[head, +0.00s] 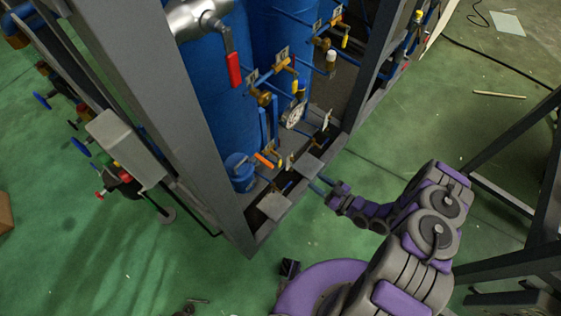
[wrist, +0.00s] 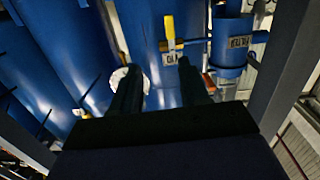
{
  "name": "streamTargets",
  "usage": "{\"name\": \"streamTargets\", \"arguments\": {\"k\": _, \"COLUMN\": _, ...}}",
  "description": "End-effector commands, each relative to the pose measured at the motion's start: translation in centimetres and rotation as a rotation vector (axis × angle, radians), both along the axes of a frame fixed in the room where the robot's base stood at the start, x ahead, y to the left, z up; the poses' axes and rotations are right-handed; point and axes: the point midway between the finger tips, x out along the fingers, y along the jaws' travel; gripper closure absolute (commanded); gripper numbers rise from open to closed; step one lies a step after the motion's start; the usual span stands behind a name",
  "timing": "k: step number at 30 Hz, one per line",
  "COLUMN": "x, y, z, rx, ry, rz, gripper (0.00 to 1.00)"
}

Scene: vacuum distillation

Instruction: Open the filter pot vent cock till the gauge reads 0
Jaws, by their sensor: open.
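The filter pot is a small blue cylinder (head: 241,176) low in the rack. In the wrist view a labelled blue pot (wrist: 231,42) stands at upper right, its lettering turned over. Beside the pot in the head view is a cock with an orange handle (head: 264,160). In the wrist view a yellow-handled cock (wrist: 169,28) with a tag lies just beyond my fingers. I cannot tell which is the vent cock. The round white gauge (head: 294,115) is partly behind a finger in the wrist view (wrist: 119,76); its reading is illegible. My gripper (wrist: 157,66) is open and empty, also low at the rack front (head: 315,184).
A grey post (head: 190,110) stands left of the pot, and another (head: 375,55) stands to the right. A red-handled valve (head: 235,70) and other brass cocks (head: 285,65) are above. Tall blue tanks (head: 218,95) stand behind.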

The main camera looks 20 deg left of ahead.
Motion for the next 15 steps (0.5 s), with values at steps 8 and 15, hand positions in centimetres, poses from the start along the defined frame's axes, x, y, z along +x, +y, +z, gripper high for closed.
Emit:
{"name": "streamTargets", "arguments": {"k": 8, "x": -1.6, "y": 1.0, "z": 0.0, "rx": 0.078, "ry": -0.003, "rz": 0.009, "gripper": 0.55}}
{"name": "streamTargets", "arguments": {"k": 15, "x": -0.6, "y": 3.8, "z": 0.0, "rx": 0.077, "ry": -0.002, "rz": 0.013, "gripper": 0.55}}
